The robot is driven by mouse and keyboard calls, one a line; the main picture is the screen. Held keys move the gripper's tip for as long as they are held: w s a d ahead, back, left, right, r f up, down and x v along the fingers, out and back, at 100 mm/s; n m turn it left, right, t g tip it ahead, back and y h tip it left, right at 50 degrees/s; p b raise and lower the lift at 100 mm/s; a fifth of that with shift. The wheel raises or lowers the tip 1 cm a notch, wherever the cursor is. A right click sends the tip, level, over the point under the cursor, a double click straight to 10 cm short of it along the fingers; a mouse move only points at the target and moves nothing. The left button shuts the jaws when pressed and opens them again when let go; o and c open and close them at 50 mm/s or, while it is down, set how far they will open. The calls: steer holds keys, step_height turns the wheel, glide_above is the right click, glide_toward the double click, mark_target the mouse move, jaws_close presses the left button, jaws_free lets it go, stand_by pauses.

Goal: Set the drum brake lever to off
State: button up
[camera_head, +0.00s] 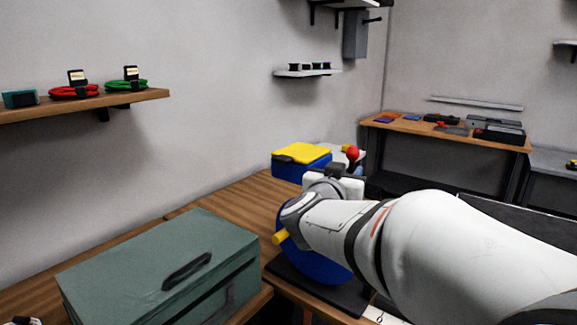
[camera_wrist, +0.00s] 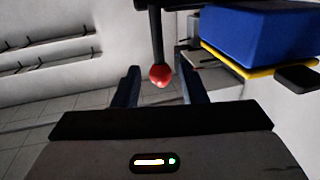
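A red ball knob on a thin black rod, seemingly the brake lever (camera_wrist: 160,76), shows in the wrist view between my gripper's two fingers. The knob (camera_head: 352,153) also shows in the head view, just beyond my wrist. My gripper (camera_wrist: 161,86) is open, with a clear gap on each side of the knob. I cannot tell how deep the knob sits between the fingers; I see no contact. The blue drum (camera_head: 322,264) with a yellow handle (camera_head: 280,237) stands below my wrist, partly hidden by my arm. Off markings are not visible.
A blue box (camera_head: 288,166) with a yellow lid stands on the wooden bench behind the drum. It appears upside down in the wrist view (camera_wrist: 265,32), close to my right finger. A green toolbox (camera_head: 150,262) fills the near left. A wall shelf (camera_head: 150,96) holds coiled cables.

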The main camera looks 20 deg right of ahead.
mark_target(351, 164)
steer(key=x, duration=0.7)
steer(key=shift+w+d+b, duration=0.15)
steer(key=shift+d+b, duration=0.15)
steer(key=shift+b, duration=0.05)
steer(key=shift+c, duration=0.4)
jaws_close()
